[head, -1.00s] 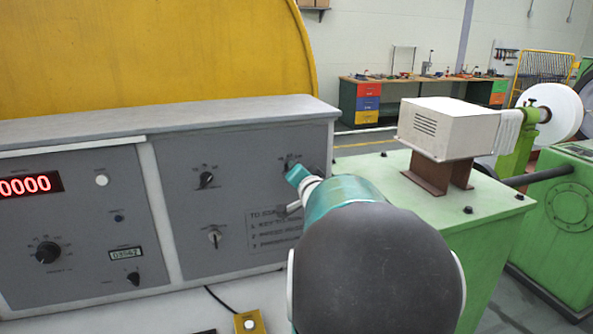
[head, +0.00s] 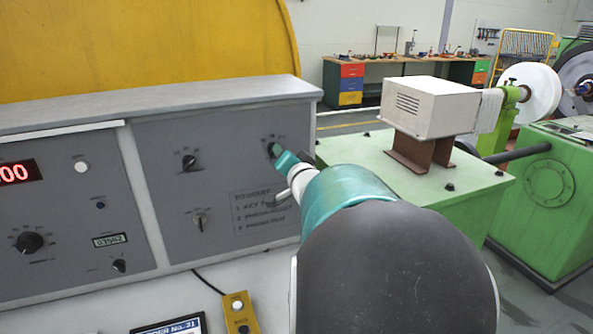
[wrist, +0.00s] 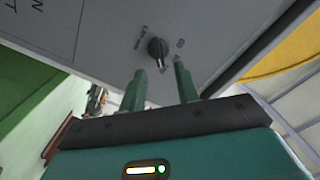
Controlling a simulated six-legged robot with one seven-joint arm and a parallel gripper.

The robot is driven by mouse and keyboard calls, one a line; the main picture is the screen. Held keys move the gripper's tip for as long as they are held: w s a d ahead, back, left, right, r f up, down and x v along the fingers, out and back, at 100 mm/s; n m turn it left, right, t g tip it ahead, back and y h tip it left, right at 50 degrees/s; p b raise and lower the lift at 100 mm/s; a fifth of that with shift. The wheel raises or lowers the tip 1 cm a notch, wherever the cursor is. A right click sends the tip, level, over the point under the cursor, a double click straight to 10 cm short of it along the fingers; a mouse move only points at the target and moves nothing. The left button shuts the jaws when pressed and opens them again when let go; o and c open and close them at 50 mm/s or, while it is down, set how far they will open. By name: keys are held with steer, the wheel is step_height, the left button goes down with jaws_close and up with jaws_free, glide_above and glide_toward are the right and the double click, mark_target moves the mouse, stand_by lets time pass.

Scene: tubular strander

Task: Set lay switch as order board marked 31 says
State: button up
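A black rotary knob (wrist: 157,48) with small markings stands on the grey panel in the wrist view. In the head view, a knob (head: 274,149) at the panel's upper right is partly covered by my gripper (head: 284,160). My gripper (wrist: 160,70) is open, its two green fingers pointing at the panel on either side of the knob, with gaps showing. I cannot tell whether it touches the knob. The order board (head: 170,327), marked No.31, shows only its top edge at the bottom of the head view; its order text is out of frame.
The grey panel also carries another selector knob (head: 189,162), a key switch (head: 200,220) and a start notice (head: 262,209). A yellow button box (head: 238,315) lies on the ledge in front. A green machine bed (head: 350,155) with a white box (head: 428,106) stands to the right.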

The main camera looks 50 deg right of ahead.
steer(key=v, duration=1)
steer(key=w+a+f+n+g+y, duration=0.1)
steer(key=a+f+n+g+y, duration=0.15)
steer(key=a, duration=0.55)
steer(key=w+a+f+n+g+y, duration=0.1)
steer(key=w+a+f+n+g, duration=0.2)
steer(key=a, duration=0.5)
steer(key=s+a+f+n+g+y, duration=0.2)
steer(key=s+a+n, duration=0.2)
steer(key=a, duration=0.5)
steer(key=s+a+f+n+g+y, duration=0.2)
steer(key=s+a+n, duration=0.3)
steer(key=a, duration=0.4)
steer(key=shift+s+a+f+g+y, duration=0.25)
steer(key=shift+s+f+g+y, duration=0.1)
steer(key=shift+s+f+y, duration=0.35)
